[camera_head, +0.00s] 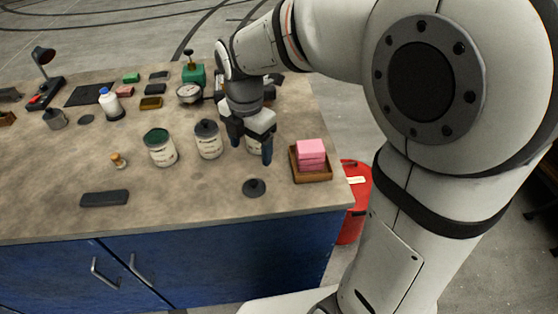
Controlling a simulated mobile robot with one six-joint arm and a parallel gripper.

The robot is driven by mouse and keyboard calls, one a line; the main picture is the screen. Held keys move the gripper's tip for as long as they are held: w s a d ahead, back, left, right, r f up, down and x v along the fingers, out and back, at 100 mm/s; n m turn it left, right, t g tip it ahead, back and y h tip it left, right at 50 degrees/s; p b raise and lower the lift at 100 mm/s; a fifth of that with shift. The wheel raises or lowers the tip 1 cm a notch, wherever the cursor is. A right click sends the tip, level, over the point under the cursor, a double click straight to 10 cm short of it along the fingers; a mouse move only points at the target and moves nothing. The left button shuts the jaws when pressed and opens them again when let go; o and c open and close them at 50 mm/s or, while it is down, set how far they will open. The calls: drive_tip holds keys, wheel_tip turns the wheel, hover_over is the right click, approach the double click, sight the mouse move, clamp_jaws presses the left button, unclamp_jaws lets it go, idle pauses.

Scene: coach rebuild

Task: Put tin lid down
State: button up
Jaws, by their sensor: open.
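A small dark round lid with a raised middle (254,187) lies flat on the workbench (200,205) near its front edge. My gripper (252,150) is open, its dark fingers pointing down, above and behind the lid in the picture. The fingers are apart from the lid, and I see nothing held between them. A pale tin (255,145) stands behind the fingers, mostly hidden by them. To its left stand a tin with a dark lid on top (208,140) and a tin showing a green top (161,148).
A wooden tray (312,178) with pink blocks (311,153) stands right of the lid. A dark flat bar (104,198) and a small brass-coloured piece (118,160) lie left. A white bottle (110,103) and other tools stand farther back. A red bin (353,220) stands beside the bench.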

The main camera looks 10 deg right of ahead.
drive_tip(key=s+d+m+t, duration=0.1)
drive_tip(key=s+d+m, duration=0.5)
drive_tip(key=m, duration=0.7)
drive_tip(key=s+d+m+t, duration=0.1)
drive_tip(key=s+d+m, duration=0.5)
drive_tip(key=m, duration=0.7)
drive_tip(key=shift+s+d+r+m+t, duration=0.15)
drive_tip(key=shift+d+r+m+t, duration=0.15)
drive_tip(key=shift+r+t, duration=0.15)
